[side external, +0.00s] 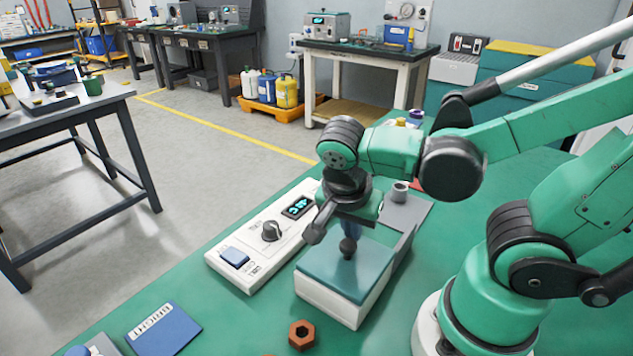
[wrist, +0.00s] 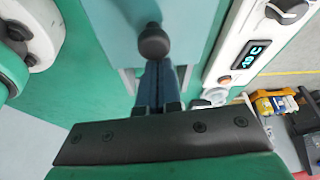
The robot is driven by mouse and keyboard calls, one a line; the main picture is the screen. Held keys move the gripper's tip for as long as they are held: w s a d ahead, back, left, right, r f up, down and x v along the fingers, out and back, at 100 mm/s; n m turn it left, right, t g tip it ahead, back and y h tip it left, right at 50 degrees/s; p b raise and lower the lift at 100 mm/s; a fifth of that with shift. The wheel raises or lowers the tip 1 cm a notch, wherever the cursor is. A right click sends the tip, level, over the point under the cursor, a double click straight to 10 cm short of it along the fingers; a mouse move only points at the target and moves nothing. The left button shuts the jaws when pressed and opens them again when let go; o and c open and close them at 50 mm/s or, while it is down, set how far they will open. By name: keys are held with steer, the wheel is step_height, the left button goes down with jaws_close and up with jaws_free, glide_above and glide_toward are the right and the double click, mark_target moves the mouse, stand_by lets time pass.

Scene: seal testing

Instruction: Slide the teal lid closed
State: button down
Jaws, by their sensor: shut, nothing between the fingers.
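The teal lid (side external: 345,268) lies flat on a white box (side external: 328,301) on the green bench, with a dark round knob (side external: 347,247) standing on it. In the wrist view, the pale teal lid (wrist: 196,22) fills the top middle and its knob (wrist: 153,41) shows in front of my fingertips. My gripper (side external: 350,230) points down over the lid, at the knob's far side. In the wrist view, my gripper (wrist: 156,66) is shut and empty, its fingertips right by the knob; I cannot tell whether they touch it. The fingers partly hide the box's far end.
A white control panel (side external: 262,240) with a dial and lit display stands left of the box. A grey block (side external: 413,207) with a small cylinder (side external: 400,190) is behind it. An orange hex nut (side external: 302,334) and a blue booklet (side external: 165,328) lie in front.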

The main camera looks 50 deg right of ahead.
mark_target(333, 247)
steer(key=shift+a, duration=0.3)
steer(key=d, duration=0.3)
steer(key=shift+w+d+r, duration=0.25)
steer(key=shift+d+r, duration=0.1)
steer(key=shift+d, duration=0.05)
steer(key=shift+r, duration=0.4)
steer(key=v, duration=0.9)
steer(key=w+a+f+n+t+y, duration=0.1)
steer(key=w+f+n+t+y, duration=0.3)
steer(key=n, duration=1.2)
steer(key=w+f+t, duration=0.1)
steer(key=w+t, duration=0.1)
steer(key=shift+w+a+t, duration=0.15)
steer(key=shift+w+t, duration=0.05)
steer(key=shift+t, duration=0.1)
